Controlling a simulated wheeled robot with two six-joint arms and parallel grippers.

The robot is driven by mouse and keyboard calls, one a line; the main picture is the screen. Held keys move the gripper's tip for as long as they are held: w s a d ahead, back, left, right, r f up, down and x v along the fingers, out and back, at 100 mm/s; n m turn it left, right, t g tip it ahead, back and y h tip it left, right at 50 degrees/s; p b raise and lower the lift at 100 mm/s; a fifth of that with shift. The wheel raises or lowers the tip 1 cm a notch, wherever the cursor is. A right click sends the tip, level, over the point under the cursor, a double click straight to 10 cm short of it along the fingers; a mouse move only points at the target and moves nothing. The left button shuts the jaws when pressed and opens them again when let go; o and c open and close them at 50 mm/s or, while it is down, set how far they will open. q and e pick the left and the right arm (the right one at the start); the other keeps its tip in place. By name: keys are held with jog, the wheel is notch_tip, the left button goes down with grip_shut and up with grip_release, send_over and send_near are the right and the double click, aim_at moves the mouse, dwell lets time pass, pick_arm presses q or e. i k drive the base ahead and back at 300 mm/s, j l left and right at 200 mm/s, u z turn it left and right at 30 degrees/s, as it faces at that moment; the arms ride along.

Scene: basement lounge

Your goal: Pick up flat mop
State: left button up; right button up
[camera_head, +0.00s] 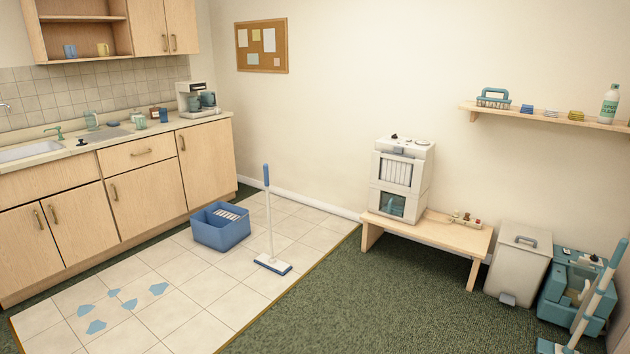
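The flat mop (269,225) stands upright on the pale tiled floor, right of the middle of the tiles. It has a white pole, a blue grip at the top and a flat white and blue head (273,264) resting on the tiles. Nothing is seen holding it. Neither of my grippers shows in the head view.
A blue bucket (221,229) stands left of the mop. Blue puddle-like patches (130,303) lie on the front tiles. Wooden cabinets (148,197) line the left. A low bench (431,235) with a white machine (401,178), a bin (517,264) and a teal cleaner (578,287) stand right. Green carpet (400,310) is clear in front.

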aim_at(270, 262)
jog(key=i, duration=2)
